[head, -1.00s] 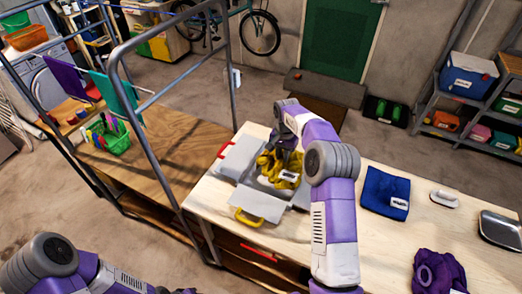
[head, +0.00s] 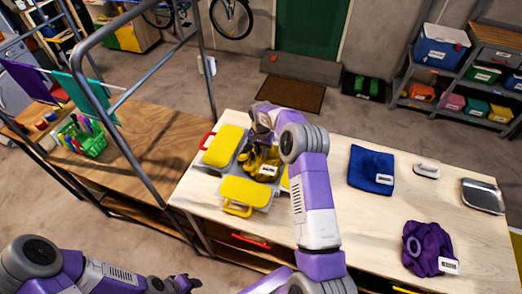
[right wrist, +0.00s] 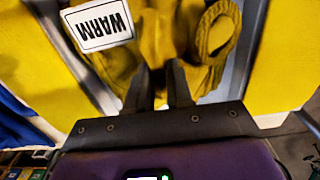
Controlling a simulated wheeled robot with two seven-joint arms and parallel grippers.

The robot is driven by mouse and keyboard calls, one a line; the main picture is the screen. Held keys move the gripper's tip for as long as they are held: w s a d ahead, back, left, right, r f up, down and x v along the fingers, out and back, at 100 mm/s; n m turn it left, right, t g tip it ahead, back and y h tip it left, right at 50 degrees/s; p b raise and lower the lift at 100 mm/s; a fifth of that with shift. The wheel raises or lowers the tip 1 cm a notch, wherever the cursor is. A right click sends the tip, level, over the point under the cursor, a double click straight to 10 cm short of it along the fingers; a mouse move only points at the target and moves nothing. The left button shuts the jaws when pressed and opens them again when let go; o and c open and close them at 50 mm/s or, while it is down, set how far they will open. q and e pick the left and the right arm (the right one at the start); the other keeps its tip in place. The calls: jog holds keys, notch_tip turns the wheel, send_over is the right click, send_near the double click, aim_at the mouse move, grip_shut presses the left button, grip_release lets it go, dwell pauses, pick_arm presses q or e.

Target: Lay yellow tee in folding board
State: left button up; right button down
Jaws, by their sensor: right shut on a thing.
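The yellow tee (head: 262,163) lies bunched up over the middle of the folding board, with a white label; in the right wrist view the tee (right wrist: 120,65) carries a label reading WARM. The folding board (head: 243,193) has yellow panels and grey parts, with a red handle at left and a yellow handle in front. A yellow panel shows on each side in the wrist view (right wrist: 284,50). My right gripper (right wrist: 160,80) is shut on the tee, over the board. My left gripper (head: 180,284) is at the bottom edge, away from the tee; its finger gap is unclear.
On the pale table, a folded blue cloth (head: 371,170), a white brush-like item (head: 427,170), a metal tray (head: 482,196) and a purple garment (head: 428,248) lie to the right. A metal frame (head: 150,140) stands left of the board. Bare tabletop separates these things.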

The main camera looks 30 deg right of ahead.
jog(key=c, duration=1.5)
grip_release()
jog(key=shift+f, duration=0.15)
jog(key=o, duration=0.5)
jog(key=shift+w+r, duration=0.1)
jog(key=shift+r, duration=0.5)
notch_tip(320, 180, up, 11)
jog(key=shift+r, duration=0.2)
